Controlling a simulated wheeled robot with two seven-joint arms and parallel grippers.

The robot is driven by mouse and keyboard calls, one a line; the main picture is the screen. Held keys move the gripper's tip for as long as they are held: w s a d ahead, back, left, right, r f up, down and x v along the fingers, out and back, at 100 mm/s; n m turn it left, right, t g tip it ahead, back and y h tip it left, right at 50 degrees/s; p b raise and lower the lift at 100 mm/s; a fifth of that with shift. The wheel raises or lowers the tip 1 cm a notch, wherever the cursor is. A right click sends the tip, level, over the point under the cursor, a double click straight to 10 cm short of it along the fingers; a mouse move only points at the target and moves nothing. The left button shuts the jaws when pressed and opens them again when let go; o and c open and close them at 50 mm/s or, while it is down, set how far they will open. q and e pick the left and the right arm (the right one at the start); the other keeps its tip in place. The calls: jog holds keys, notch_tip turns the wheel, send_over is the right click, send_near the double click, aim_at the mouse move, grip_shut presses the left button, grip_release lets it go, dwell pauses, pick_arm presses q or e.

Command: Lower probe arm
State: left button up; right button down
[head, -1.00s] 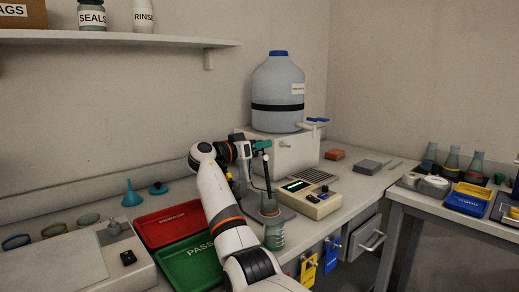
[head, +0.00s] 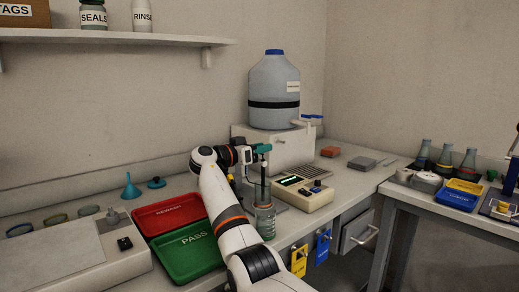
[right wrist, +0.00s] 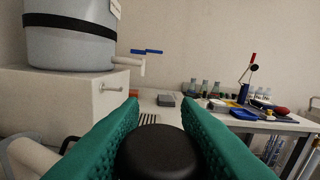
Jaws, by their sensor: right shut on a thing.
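My right gripper (head: 262,148) has teal fingers and is above the glass vessel at the bench front. In the right wrist view its fingers (right wrist: 160,108) are shut on a round black knob (right wrist: 157,152), which looks like the top of the probe arm. The probe arm's dark upright rod (head: 264,182) shows below the fingers in the head view, directly above the vessel. The clear, greenish vessel (head: 266,224) stands upright. Its neck meets the rod's lower end; how deep the tip sits I cannot tell. My left gripper is out of view.
A beige meter with a lit display (head: 304,198) stands right of the vessel. A large blue-capped carboy (head: 274,85) on a white box stands behind. A red tray (head: 167,217) and a green PASS tray (head: 190,258) lie left of my arm.

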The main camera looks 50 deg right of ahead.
jog(key=c, duration=1.3)
grip_release()
jog(key=shift+f, duration=0.25)
jog(key=shift+o, duration=1.1)
jog(key=shift+s+r, duration=0.15)
jog(key=w+a, duration=0.1)
jog(key=a, duration=1)
jog(key=shift+w+a, duration=0.2)
jog(key=shift+a, duration=0.2)
